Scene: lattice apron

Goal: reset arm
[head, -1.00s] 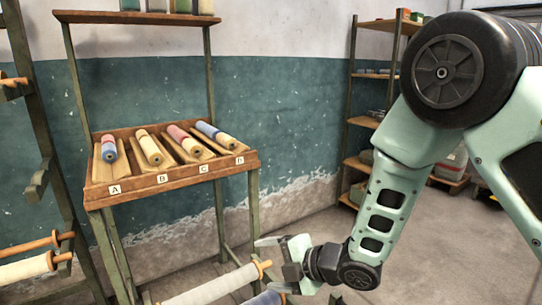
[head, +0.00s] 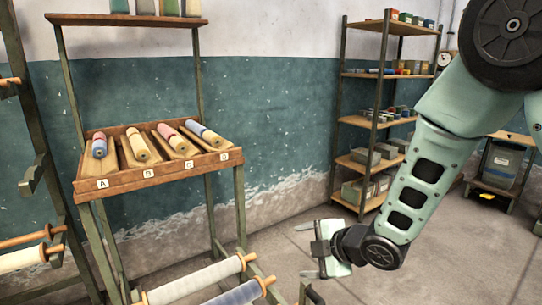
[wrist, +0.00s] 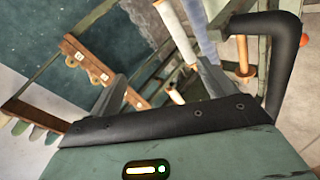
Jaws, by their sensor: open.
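My gripper (head: 306,250) is open and empty in the head view. It hangs low, over the floor, to the right of the slotted rack. My arm reaches down to it from the upper right. In the wrist view the two fingers of my gripper (wrist: 160,88) stand apart with nothing held between them.
The wooden rack (head: 130,181) with slots A to D holds several colored rolls. White (head: 195,280) and blue-grey (head: 240,294) rolls on rods lie low in front. A shelf unit (head: 376,122) with boxes stands at the back. Floor between is clear.

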